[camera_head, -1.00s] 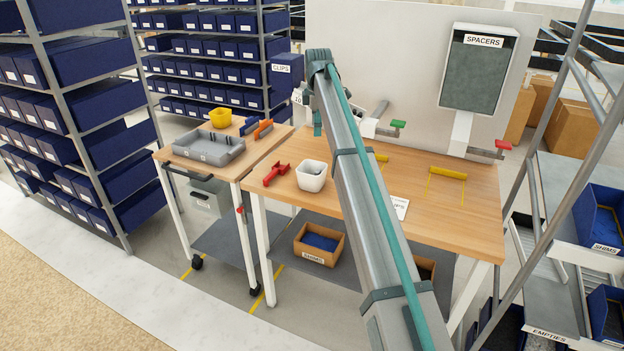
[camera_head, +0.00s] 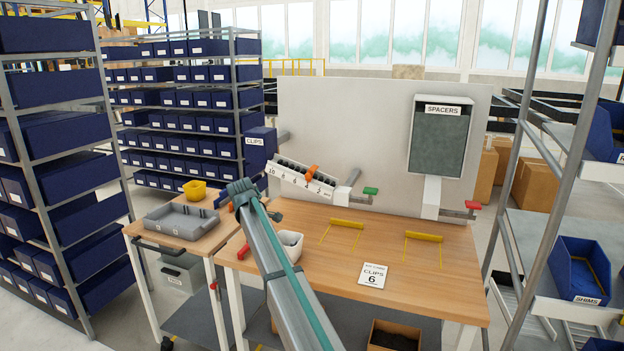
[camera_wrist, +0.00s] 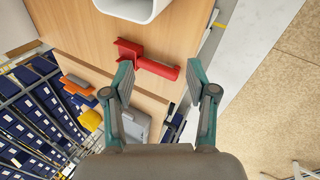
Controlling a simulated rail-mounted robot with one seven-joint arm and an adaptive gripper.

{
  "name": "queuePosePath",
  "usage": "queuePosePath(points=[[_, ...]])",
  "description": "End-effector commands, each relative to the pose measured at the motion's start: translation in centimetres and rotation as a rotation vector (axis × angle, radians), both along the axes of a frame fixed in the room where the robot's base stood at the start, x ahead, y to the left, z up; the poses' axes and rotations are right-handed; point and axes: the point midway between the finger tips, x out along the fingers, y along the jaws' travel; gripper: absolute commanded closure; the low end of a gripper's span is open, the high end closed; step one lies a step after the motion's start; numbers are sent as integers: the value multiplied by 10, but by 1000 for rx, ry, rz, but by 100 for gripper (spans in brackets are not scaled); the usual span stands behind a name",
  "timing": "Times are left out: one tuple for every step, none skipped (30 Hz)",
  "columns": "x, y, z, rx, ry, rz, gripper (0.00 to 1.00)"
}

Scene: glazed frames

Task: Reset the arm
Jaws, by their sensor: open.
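My gripper (camera_wrist: 160,82) is open, its two teal-and-grey fingers spread with nothing held between them. A red tool (camera_wrist: 147,60) lies on the wooden bench beyond the fingertips; I cannot tell the height gap. In the head view my arm reaches up from the bottom to a joint near the bench's left end. The gripper itself cannot be made out there. The arm partly covers the white bin (camera_head: 292,243) and the red tool (camera_head: 243,252).
A side cart carries a grey tray (camera_head: 180,222) and a yellow bin (camera_head: 195,190). The bench (camera_head: 430,270) has open surface around a CLIPS 6 card (camera_head: 374,275). Shelving (camera_head: 65,130) stands left, a rack with a SHIMS bin (camera_head: 580,270) right. A SPACERS dispenser (camera_head: 441,140) rises at the back.

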Motion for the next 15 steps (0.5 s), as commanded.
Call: queuePosePath(points=[[-18, 12, -28, 13, -51, -35, 43], [-23, 17, -41, 24, -81, -59, 43], [-30, 23, -57, 42, -116, -89, 43], [-35, 24, -71, 52, -135, -111, 43], [-39, 23, -83, 63, -147, -133, 43], [-45, 19, -101, 73, -152, -159, 43], [-49, 14, -114, 80, -151, -177, 43], [-53, 8, -127, 84, -147, -195, 43], [-59, -2, -144, 87, -135, -218, 43], [-63, -10, -156, 89, -123, -236, 43], [-68, -18, -169, 90, -110, -252, 43], [-75, -30, -186, 90, -91, -275, 43], [-81, -40, -200, 90, -75, -294, 43], [-88, -51, -213, 90, -59, -312, 43], [-98, -64, -232, 87, -35, -338, 43]])
